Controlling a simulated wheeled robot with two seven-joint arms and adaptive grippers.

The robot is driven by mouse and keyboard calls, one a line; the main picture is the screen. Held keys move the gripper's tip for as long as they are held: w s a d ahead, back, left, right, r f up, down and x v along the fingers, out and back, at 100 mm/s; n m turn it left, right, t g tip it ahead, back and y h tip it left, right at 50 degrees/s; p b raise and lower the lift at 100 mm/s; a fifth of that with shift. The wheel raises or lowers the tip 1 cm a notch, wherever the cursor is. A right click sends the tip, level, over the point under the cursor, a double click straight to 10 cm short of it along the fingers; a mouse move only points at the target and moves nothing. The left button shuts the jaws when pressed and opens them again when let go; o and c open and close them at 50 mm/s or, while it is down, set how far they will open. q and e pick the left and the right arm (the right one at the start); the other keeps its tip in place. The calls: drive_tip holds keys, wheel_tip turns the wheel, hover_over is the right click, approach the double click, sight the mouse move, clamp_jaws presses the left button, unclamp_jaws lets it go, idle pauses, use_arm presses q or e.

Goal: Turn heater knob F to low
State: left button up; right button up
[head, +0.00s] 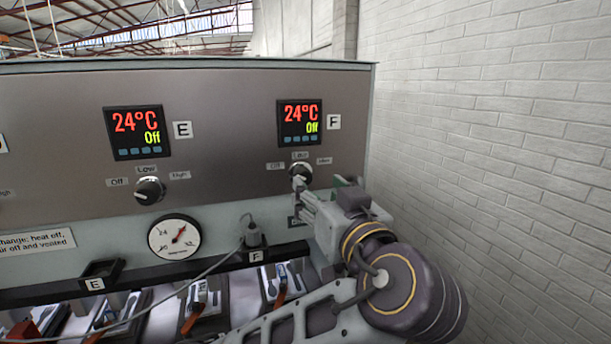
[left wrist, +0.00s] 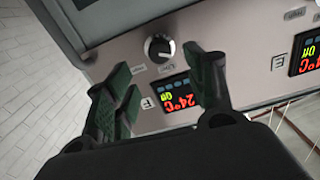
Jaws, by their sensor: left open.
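Heater knob F (head: 300,172) is a round dark knob on the grey panel, below display F (head: 300,123), which reads 24°C and Off. Labels Off, Low (head: 300,155) and High surround the knob. My left gripper (head: 320,188) is just below and right of the knob in the head view and partly overlaps it. In the left wrist view, the green-padded fingers of my left gripper (left wrist: 163,75) are spread apart. The knob (left wrist: 159,47) shows beyond and between them, with nothing gripped. The knob's exact pointer direction is hard to tell. My right gripper is not in view.
Knob E (head: 150,190) and display E (head: 136,132), also Off, are to the left. A dial gauge (head: 174,238) and a plug with a cable (head: 252,234) are below. A white brick wall (head: 490,130) stands right of the panel.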

sight(305, 177)
use_arm(q)
drive_tip(key=p+x, duration=0.2)
drive_tip(key=x, duration=0.5)
drive_tip(key=shift+w+a, duration=0.1)
drive_tip(key=shift+w, duration=0.05)
drive_tip(key=shift+w+a, duration=0.1)
drive_tip(key=shift+w, duration=0.35)
drive_tip(key=c, duration=1)
